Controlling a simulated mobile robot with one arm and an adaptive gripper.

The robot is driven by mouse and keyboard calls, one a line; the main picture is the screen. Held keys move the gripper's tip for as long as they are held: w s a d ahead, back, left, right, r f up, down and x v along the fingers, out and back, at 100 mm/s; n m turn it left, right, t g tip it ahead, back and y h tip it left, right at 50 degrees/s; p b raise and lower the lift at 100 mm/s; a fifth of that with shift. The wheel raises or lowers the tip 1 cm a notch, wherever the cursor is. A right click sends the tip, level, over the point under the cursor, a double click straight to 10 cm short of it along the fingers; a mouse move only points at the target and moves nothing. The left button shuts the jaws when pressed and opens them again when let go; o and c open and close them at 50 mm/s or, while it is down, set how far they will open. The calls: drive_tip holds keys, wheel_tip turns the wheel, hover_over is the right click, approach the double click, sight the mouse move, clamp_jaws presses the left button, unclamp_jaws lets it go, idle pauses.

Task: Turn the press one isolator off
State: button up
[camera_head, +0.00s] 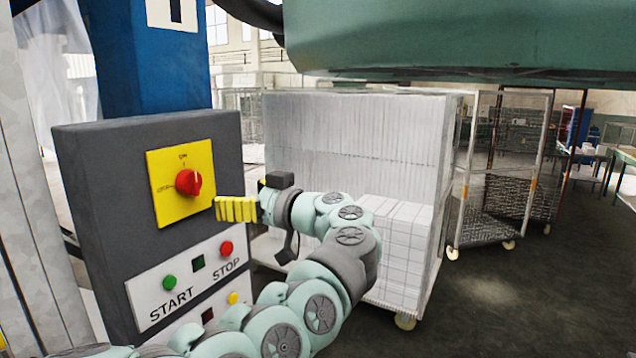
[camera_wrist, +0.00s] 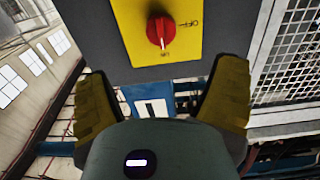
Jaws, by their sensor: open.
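The isolator is a red rotary knob (camera_head: 188,182) on a yellow plate (camera_head: 168,213), on the upper part of a dark grey control box (camera_head: 105,200). Its white mark points up toward the ON label; the OFF label is to the left. In the wrist view the picture is turned over: the knob (camera_wrist: 160,31) shows at the top with its mark toward ON, and OFF is at the right of the plate (camera_wrist: 128,22). My gripper (camera_head: 220,209) is just right of the plate with yellow fingers. In the wrist view my gripper (camera_wrist: 163,70) is open and empty, apart from the knob.
Below the isolator a white panel holds a green START button (camera_head: 169,282) and a red STOP button (camera_head: 226,248). A blue column (camera_head: 150,70) marked 1 rises behind the box. A wheeled cage with white blocks (camera_head: 400,240) stands behind my arm. Open floor lies at right.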

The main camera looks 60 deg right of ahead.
sight(197, 185)
drive_tip(key=w+p, duration=0.2)
drive_tip(key=w, duration=0.1)
drive_tip(key=w+p, duration=0.1)
drive_tip(key=w, duration=0.3)
drive_tip(key=w+p, duration=0.2)
drive_tip(key=w, duration=0.2)
drive_tip(key=shift+a+r+p, duration=0.2)
drive_tip(key=shift+a+p, duration=0.1)
drive_tip(key=shift+a, duration=0.1)
drive_tip(key=shift+w+f+p, duration=0.2)
drive_tip(key=shift+w+p, duration=0.15)
drive_tip(key=shift+w, duration=0.65)
drive_tip(key=shift+a, duration=0.1)
drive_tip(key=shift+c, duration=0.2)
drive_tip(key=shift+w+a, duration=0.1)
drive_tip(key=shift+w, duration=0.05)
drive_tip(key=c, duration=1.2)
